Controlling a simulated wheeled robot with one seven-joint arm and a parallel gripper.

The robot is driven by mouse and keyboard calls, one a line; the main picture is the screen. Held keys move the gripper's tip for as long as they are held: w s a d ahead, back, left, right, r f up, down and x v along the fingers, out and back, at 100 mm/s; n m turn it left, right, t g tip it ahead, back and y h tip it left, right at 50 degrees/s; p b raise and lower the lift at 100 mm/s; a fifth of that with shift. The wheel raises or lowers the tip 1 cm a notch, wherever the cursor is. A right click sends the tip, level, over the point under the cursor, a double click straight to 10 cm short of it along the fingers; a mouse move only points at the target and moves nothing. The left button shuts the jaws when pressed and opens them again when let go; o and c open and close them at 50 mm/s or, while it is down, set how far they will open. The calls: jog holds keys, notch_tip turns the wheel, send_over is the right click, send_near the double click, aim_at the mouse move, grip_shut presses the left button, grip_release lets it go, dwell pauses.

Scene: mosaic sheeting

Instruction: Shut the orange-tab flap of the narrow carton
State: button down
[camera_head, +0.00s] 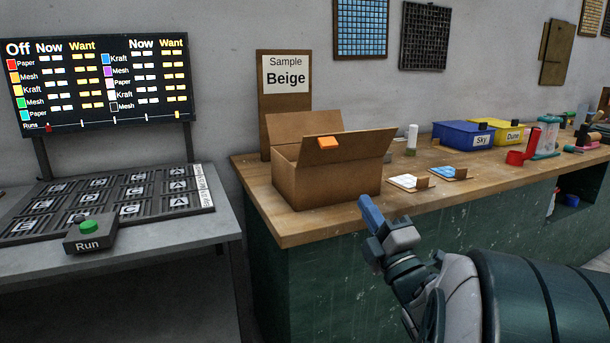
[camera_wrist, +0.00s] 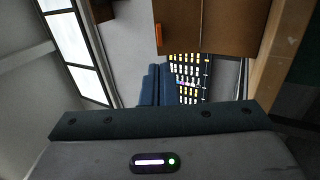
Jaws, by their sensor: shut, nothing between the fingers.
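The narrow carton (camera_head: 325,184) is a brown cardboard box on the left part of the wooden bench. Its near flap (camera_head: 358,145) stands up and leans outward, with an orange tab (camera_head: 327,142) on it. A back flap (camera_head: 302,124) is also raised. My gripper (camera_head: 370,212) is in front of the bench edge, right of and lower than the carton, apart from it. Its blue fingers are together with nothing between them. In the wrist view the fingers (camera_wrist: 158,86) point toward the carton's brown cardboard (camera_wrist: 222,25), and the orange tab (camera_wrist: 159,33) shows at its left edge.
A control desk with a green Run button (camera_head: 89,227) stands left, under a status screen (camera_head: 100,85). Two small sample cards (camera_head: 408,182) lie right of the carton. A blue bin (camera_head: 463,138) and yellow bin (camera_head: 497,130) stand farther back. The bench front edge (camera_head: 330,230) is close to my gripper.

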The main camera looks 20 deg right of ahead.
aim_at(331, 147)
jog(key=p+x, duration=0.1)
jog(key=x, duration=1.3)
jog(key=shift+s+r, duration=0.1)
jog(key=shift+s, duration=0.05)
jog(key=shift+a+r, duration=0.1)
